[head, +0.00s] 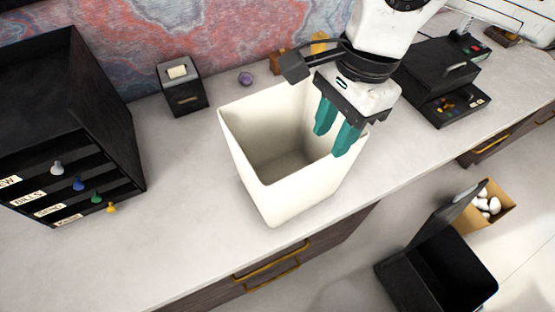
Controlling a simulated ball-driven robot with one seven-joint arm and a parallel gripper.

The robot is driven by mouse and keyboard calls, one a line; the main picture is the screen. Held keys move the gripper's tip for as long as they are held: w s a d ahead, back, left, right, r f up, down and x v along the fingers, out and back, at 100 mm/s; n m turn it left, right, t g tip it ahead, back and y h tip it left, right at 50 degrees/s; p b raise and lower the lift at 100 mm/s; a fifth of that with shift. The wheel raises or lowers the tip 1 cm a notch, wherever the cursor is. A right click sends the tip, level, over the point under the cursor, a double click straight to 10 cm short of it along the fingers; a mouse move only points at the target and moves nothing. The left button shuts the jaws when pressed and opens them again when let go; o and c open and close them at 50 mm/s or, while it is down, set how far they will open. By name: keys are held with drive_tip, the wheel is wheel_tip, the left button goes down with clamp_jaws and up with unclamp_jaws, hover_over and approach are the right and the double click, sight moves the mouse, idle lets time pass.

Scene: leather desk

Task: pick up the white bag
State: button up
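The white bag (290,202) is a tall, open-topped, off-white container standing upright on the pale desk top, and it looks empty. My gripper (330,144) comes down over the right side of its opening. The two teal fingers are apart, with a gap between them. The left finger shows against the inside of the bag. The right finger overlaps the right part of the near rim. I cannot tell whether either finger touches the bag. The gripper hides part of the bag's right back side.
A black drawer cabinet (108,115) stands at left. A small dark box (184,97) and a purple item (245,78) lie behind the bag. A black open-drawer unit (440,70) is at right. A black bin (440,270) and cardboard box (501,212) stand below the desk.

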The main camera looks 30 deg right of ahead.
sight(321, 160)
drive_tip(key=f, duration=0.5)
drive_tip(key=shift+a+p, duration=0.35)
drive_tip(key=shift+a, duration=0.05)
drive_tip(key=shift+w+a+f+p, duration=0.1)
drive_tip(key=shift+f+p, duration=0.35)
drive_tip(key=shift+f, duration=0.85)
drive_tip(key=shift+w+f+p, duration=0.1)
drive_tip(key=shift+f+p, duration=0.3)
drive_tip(key=shift+f, duration=0.9)
clamp_jaws()
